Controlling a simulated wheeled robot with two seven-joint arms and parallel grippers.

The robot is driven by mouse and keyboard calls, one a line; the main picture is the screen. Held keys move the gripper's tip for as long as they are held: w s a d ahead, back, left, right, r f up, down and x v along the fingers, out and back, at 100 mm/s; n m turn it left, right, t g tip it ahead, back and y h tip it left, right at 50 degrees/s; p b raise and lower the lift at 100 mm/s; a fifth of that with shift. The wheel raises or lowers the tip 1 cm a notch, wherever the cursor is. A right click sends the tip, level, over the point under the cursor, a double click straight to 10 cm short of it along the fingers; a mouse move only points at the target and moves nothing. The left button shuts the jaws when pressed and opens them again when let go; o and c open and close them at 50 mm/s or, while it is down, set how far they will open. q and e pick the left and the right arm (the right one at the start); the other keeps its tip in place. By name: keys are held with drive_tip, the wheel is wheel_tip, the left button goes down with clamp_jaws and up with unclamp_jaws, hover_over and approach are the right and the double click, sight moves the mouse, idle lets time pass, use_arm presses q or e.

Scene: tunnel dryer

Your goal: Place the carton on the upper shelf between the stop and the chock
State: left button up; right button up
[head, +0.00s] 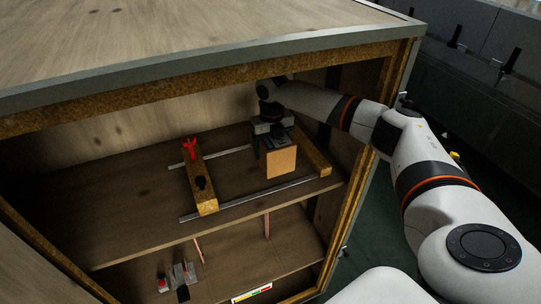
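The carton (281,162) is a small orange-brown box inside the wooden cabinet, over the upper shelf (130,215). My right gripper (276,142) reaches in from the right and is shut on the carton from above and behind. The carton is between two wooden bars. The left bar (207,203) carries a red piece (190,148) and a black knob; the right bar (318,160) is plain. I cannot tell which is the stop and which the chock, nor whether the carton's underside touches the shelf. My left gripper is not in view.
Two thin metal rails (250,196) run across the upper shelf. The cabinet's top edge (200,67) and right post (372,170) surround the opening. Below, the lower compartment holds a small grey bracket (180,274) and a coloured strip label (252,293). The left shelf area is clear.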

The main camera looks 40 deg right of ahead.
drive_tip(key=shift+f+p, duration=0.4)
drive_tip(key=shift+f, duration=1.6)
drive_tip(key=o, duration=1.6)
drive_tip(key=shift+s+a+f, duration=0.1)
wheel_tip(320, 180, up, 11)
drive_tip(key=b, duration=0.2)
drive_tip(key=shift+f+b, duration=0.1)
drive_tip(key=shift+b, duration=0.2)
drive_tip(key=shift+r, duration=0.75)
drive_tip(key=shift+f, duration=0.1)
